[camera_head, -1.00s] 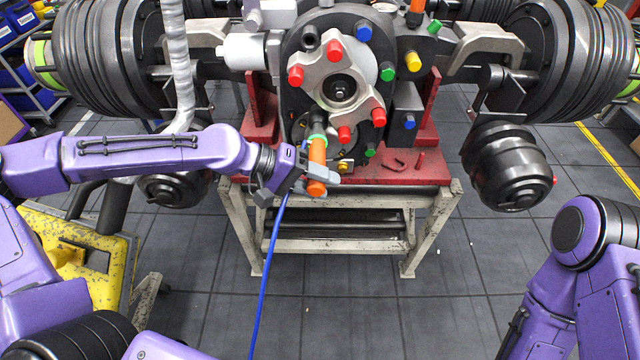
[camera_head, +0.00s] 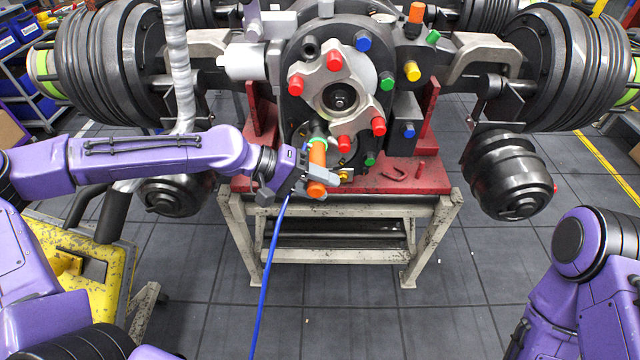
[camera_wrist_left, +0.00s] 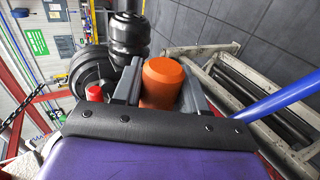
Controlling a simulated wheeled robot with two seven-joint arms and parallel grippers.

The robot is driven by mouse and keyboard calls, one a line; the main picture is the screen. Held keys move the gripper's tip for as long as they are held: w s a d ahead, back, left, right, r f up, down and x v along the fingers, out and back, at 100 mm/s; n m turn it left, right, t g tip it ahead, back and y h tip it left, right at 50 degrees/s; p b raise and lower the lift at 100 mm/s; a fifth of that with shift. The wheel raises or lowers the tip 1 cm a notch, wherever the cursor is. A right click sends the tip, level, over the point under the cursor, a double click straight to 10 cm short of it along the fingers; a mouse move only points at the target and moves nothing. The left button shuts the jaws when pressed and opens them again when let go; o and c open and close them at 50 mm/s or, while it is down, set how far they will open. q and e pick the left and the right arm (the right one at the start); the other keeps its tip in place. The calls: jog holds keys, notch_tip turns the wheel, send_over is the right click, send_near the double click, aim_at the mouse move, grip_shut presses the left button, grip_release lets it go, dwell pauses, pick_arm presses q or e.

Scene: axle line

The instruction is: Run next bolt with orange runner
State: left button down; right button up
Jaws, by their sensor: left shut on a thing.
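The orange runner (camera_head: 317,160) is in my left gripper (camera_head: 316,184), just in front of the lower part of the axle hub. Its orange end also shows between the two fingers in the left wrist view (camera_wrist_left: 162,82). A green ring (camera_head: 316,141) sits at its upper end, close to the hub face; I cannot tell whether its tip touches a bolt. The hub plate (camera_head: 318,85) carries red-capped bolts (camera_head: 296,86), with blue, green and yellow ones (camera_head: 412,71) around it. A blue hose (camera_head: 268,265) hangs down from the left gripper. My right gripper is out of the picture.
The axle rests on a red cradle (camera_head: 433,178) on a pale metal stand (camera_head: 452,214). A yellow cart (camera_head: 75,262) stands at the left. The floor (camera_head: 400,320) in front is clear.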

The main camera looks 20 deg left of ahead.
pick_arm(q)
jog(key=shift+w+a+r, duration=0.2)
jog(key=shift+w+a, duration=0.05)
jog(key=shift+w, duration=0.4)
dwell(1.1)
dwell(0.9)
